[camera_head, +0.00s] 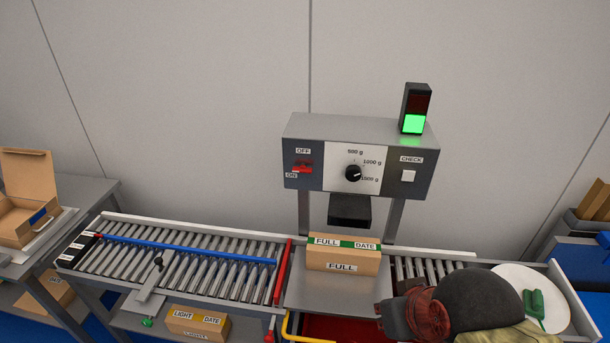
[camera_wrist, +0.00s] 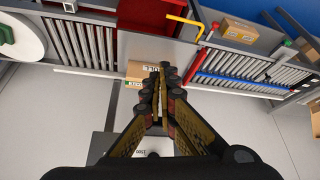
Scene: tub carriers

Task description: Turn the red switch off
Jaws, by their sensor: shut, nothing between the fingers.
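The red switch (camera_head: 302,168) is on the left part of a grey control box (camera_head: 330,127), with an OFF label above it and an ON label at its lower left. Its lever appears to sit toward the ON side, though it is small in the picture. My gripper (camera_head: 381,316) is at the lower right in the head view, well below and to the right of the switch and apart from it. In the wrist view my gripper (camera_wrist: 163,72) is shut and empty, fingers together. The switch cannot be made out there.
The box also has a black dial (camera_head: 353,173), a white CHECK button (camera_head: 408,176) and a lamp (camera_head: 412,124) lit green. A carton (camera_head: 343,258) marked FULL stands on the plate below. A roller conveyor (camera_head: 180,270) runs left. The wall area before the box is clear.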

